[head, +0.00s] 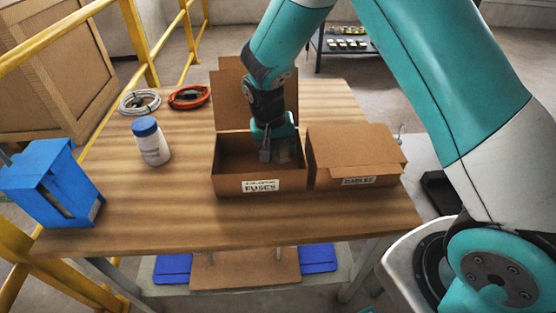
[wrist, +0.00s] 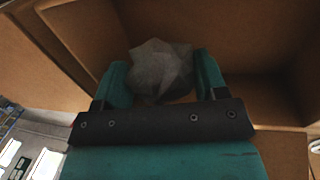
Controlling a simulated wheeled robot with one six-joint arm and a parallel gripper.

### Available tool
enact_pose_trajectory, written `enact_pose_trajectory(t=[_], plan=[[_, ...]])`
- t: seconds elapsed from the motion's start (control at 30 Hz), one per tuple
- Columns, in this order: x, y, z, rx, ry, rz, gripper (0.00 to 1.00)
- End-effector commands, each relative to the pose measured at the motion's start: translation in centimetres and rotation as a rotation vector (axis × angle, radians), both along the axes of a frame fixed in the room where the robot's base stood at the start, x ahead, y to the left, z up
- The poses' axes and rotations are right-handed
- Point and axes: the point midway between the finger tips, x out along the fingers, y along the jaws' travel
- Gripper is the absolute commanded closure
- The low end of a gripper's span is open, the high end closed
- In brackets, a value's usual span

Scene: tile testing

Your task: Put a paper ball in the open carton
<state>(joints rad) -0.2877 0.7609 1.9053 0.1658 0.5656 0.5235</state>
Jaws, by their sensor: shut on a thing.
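The open carton (head: 230,187), labelled FUSES, stands on the wooden table with its lid flap (head: 232,98) raised at the back. My gripper (head: 275,152) is down inside the carton's opening, towards its right side. In the wrist view my gripper (wrist: 160,85) is shut on a grey crumpled paper ball (wrist: 160,68), which sits between the two teal fingers. Brown cardboard walls surround the ball there. In the head view the ball shows only faintly beside the fingers. I cannot tell whether it touches the carton floor.
A closed carton (head: 350,150) labelled CABLES stands close to the right. A white bottle with a blue cap (head: 151,142), a blue box (head: 52,185), a white cable coil (head: 139,102) and a red one (head: 189,97) are to the left. The table front (head: 220,225) is clear.

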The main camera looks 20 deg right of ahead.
Motion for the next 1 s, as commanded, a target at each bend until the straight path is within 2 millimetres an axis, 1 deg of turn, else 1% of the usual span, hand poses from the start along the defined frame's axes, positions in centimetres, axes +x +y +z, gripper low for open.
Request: enact_pose_trajectory(t=[0.1, 0.2, 0.27, 0.47, 0.57, 0.6, 0.67, 0.7, 0.9, 1.0], plan=[[-0.1, 0.0, -2.0, -0.001, 0.005, 0.000, 0.56], [0.0, 0.1, -3.3, 0.000, 0.002, 0.001, 0.56], [0.0, 0.1, -3.6, 0.000, 0.000, 0.001, 0.56], [0.0, 0.1, -3.6, 0.000, 0.000, 0.001, 0.56], [0.0, 0.1, -3.9, 0.000, 0.000, 0.001, 0.56], [0.0, 0.1, -3.8, 0.000, 0.000, 0.001, 0.27], [0.0, 0.1, -3.8, 0.000, 0.000, 0.001, 0.14], [0.0, 0.1, -3.8, 0.000, 0.000, 0.001, 0.09], [0.0, 0.1, -3.8, 0.000, 0.000, 0.001, 0.09], [0.0, 0.1, -3.4, 0.000, 0.000, 0.001, 0.09]])
